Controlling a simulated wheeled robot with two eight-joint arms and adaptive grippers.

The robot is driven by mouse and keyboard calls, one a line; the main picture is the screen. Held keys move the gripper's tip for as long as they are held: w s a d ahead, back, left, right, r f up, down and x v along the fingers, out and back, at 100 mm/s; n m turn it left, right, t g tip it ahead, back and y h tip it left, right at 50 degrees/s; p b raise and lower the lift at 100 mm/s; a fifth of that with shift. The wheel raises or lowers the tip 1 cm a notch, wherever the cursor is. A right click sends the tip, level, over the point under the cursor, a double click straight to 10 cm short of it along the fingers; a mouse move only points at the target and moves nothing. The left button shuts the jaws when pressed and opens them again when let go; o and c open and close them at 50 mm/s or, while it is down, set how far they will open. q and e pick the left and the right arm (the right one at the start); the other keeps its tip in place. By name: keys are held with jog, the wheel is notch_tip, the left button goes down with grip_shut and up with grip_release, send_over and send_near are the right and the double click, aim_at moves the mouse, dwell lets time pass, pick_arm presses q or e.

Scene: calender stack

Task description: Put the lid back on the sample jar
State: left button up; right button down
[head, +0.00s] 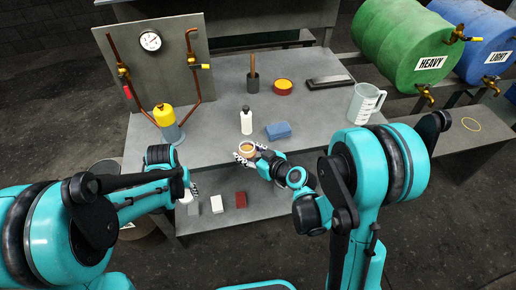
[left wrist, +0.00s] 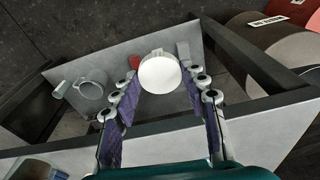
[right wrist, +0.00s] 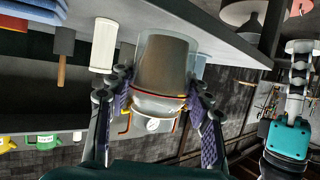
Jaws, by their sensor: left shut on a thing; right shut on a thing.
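The sample jar (right wrist: 164,66) is clear with brown contents. My right gripper (head: 246,154) is shut around it near the table's front edge, and its fingers flank the jar in the right wrist view (right wrist: 157,95). In the head view the jar (head: 247,147) looks open at the top. My left gripper (head: 190,192) is shut on a round white lid (left wrist: 160,73), which sits between its fingertips in the left wrist view. It is in front of the table edge, left of and lower than the jar. The lid is small and partly hidden in the head view.
White (head: 217,204) and red (head: 241,200) blocks lie on the lower shelf.

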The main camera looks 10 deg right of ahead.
jog(key=shift+w+a+f+n+g+y, duration=0.1)
jog(key=shift+a+f+n+g+y, duration=0.25)
jog(key=shift+a+n, duration=0.15)
jog(key=shift+w+a+f+n+g+y, duration=0.1)
jog(key=shift+a+f+n+g+y, duration=0.15)
jog(key=shift+a+n+y, duration=0.25)
jog(key=shift+a+f+n+g+y, duration=0.25)
jog(key=shift+a+f+n+g, duration=0.05)
jog(key=shift+a, duration=0.3)
pick_arm(q)
jog(key=w+d+r+m, duration=0.2)
jog(key=w+d+r, duration=0.2)
jog(key=d+r, duration=0.2)
notch_tip(320, 180, up, 14)
jog(key=m, duration=0.4)
send_over(247, 153)
jog(key=w+a, duration=0.3)
jog(key=shift+s+f+h, duration=0.15)
jog(key=shift+f+h, duration=0.05)
jog(key=shift+h, duration=0.1)
jog(key=shift+f, duration=2.05)
jog(key=shift+f, duration=0.85)
